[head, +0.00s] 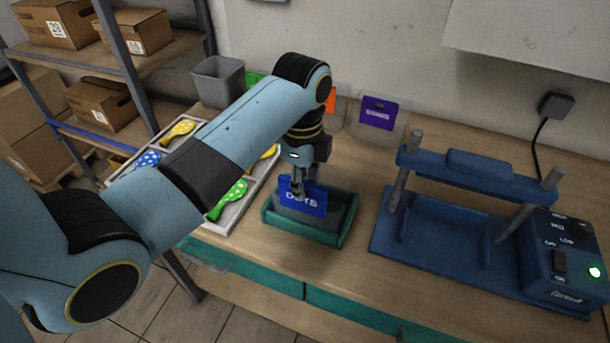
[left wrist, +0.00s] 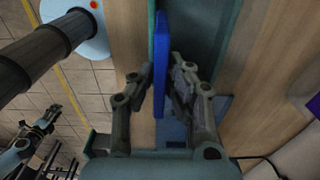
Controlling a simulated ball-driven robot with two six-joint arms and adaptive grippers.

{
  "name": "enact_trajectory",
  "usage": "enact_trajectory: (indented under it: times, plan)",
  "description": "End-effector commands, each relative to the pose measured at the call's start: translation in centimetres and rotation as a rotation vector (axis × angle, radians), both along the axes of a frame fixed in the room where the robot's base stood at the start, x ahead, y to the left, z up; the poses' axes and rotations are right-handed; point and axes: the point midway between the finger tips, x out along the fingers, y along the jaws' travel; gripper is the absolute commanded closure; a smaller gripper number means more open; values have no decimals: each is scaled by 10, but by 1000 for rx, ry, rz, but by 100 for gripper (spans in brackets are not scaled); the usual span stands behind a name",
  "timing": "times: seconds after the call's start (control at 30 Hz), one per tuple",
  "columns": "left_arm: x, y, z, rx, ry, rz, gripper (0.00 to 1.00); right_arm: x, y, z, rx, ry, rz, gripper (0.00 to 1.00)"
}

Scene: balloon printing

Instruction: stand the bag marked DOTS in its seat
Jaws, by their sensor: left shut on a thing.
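The blue bag marked DOTS (head: 312,201) is upright in my left gripper (head: 297,186), at a green tray (head: 335,240) with a grey inside on the table. The bag's lower edge is over or in the tray; I cannot tell whether it touches. In the left wrist view, the bag (left wrist: 161,62) shows edge-on between the fingers of my left gripper (left wrist: 163,80), with the green tray (left wrist: 215,22) behind it. What seems to be my right gripper (left wrist: 48,120) is small at the lower left there, its opening unclear.
A blue press (head: 450,225) with posts and a control box stands to the right. A pale tray (head: 232,215) of balloons lies left of the green tray. A purple bag (head: 377,112) stands at the wall, with an orange one (head: 332,101) beside it. A grey bin (head: 217,82) is behind.

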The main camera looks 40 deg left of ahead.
Motion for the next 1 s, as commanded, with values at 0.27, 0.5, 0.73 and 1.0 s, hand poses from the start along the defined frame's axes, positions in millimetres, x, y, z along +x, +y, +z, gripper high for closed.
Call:
enact_trajectory:
  times: [0.27, 0.5, 0.73, 1.0]
  plan:
    - [0, 0, -1, 0, 0, 1, 100, 0, 4, -1, 5, 1, -2, 60]
    - [0, 0, -1, 0, 0, 1, 61, 7, 4, 0, 4, -10, -1, 60]
    - [0, 0, -1, 0, 0, 1, 61, 7, 4, 0, 4, -10, -1, 60]
    - [-8, -2, 19, -1, -1, 1, 61, 6, 2, 1, 2, -9, -1, 60]
